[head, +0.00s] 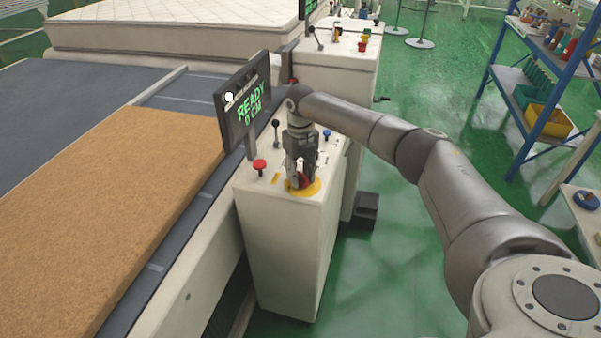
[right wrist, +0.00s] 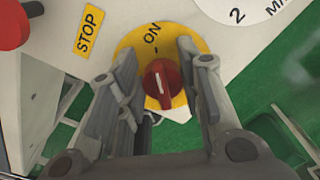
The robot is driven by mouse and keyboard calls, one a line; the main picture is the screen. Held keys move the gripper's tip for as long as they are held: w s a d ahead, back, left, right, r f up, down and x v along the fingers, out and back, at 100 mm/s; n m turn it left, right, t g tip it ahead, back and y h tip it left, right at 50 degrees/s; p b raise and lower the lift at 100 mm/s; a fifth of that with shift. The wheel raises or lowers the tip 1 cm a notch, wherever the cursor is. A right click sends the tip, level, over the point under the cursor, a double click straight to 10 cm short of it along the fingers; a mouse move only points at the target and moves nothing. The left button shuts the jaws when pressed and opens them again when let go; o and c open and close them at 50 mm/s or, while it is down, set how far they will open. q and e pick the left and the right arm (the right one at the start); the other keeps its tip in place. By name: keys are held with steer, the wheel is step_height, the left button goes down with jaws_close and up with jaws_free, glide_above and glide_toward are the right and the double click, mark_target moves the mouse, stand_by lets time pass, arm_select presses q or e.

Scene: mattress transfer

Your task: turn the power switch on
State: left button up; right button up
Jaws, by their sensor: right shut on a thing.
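The power switch is a red rotary knob (right wrist: 162,84) on a round yellow plate (right wrist: 126,42) marked ON. The white line on the knob runs roughly toward the ON lettering. In the head view the yellow plate (head: 313,190) is at the front of the control cabinet top, with the red knob mostly hidden between the fingers. My right gripper (head: 301,180) points down over the plate. My left gripper is not in view.
A red push button (head: 260,165) by the STOP label (right wrist: 88,32), a black lever (head: 276,135) and a blue knob (head: 327,134) share the cabinet top (head: 245,187). A display (head: 243,105) reads READY 0 CM. The conveyor with a brown slab (head: 120,200) lies left; blue shelving (head: 500,75) stands right.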

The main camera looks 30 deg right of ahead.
mark_target(300, 172)
steer(key=shift+r, duration=0.1)
steer(key=o, duration=0.9)
steer(key=shift+c, duration=0.2)
step_height(300, 172, up, 12)
stand_by(0.4)
